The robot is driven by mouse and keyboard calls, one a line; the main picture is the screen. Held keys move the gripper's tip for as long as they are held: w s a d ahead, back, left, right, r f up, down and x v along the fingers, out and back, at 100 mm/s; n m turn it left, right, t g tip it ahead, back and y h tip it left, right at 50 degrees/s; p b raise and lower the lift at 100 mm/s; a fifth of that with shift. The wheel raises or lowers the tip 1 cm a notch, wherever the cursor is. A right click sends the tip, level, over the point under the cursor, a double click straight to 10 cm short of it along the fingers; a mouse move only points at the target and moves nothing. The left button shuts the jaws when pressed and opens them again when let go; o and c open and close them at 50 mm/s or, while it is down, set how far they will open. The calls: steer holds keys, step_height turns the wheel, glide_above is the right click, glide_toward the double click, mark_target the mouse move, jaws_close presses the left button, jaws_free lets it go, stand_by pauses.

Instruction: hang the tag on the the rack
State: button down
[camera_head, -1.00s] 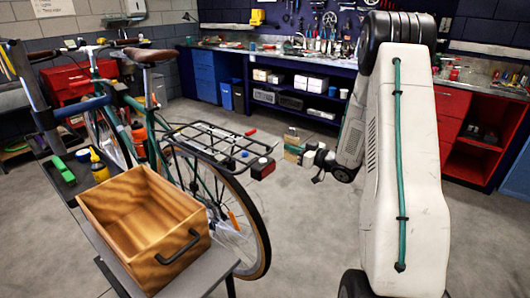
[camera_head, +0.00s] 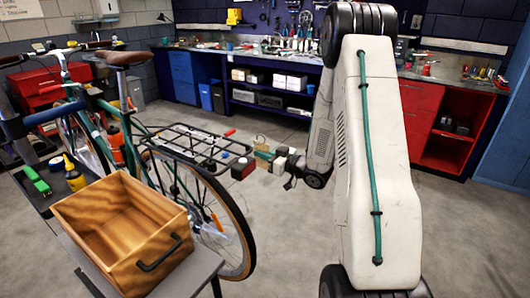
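The rack (camera_head: 190,143) is a black wire carrier over the rear wheel of the green bike. A red light (camera_head: 242,169) sits at its rear end. My gripper (camera_head: 271,159) is just to the right of the rack's rear end, at about the light's height. It appears shut on the tag (camera_head: 262,148), a small tan piece with teal, held upright. A small gap shows between the tag and the rack in the picture; the true distance is hard to tell. The fingertips are small and partly hidden by the tag.
A wooden crate (camera_head: 119,203) with a black handle stands on a grey bench at the front left. The rear wheel (camera_head: 238,235) stands below the rack. The floor (camera_head: 275,240) right of the wheel is clear.

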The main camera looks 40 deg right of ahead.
steer(key=shift+s+a+f, duration=0.1)
steer(key=shift+s+a, duration=0.2)
steer(key=shift+a, duration=0.45)
steer(key=shift+s+a, duration=0.25)
steer(key=shift+a, duration=0.5)
steer(key=shift+s+a+f, duration=0.25)
steer(key=shift+a+f, duration=0.15)
steer(key=shift+a, duration=0.25)
steer(key=c, duration=1.6)
jaws_free()
steer(key=shift+o, duration=0.2)
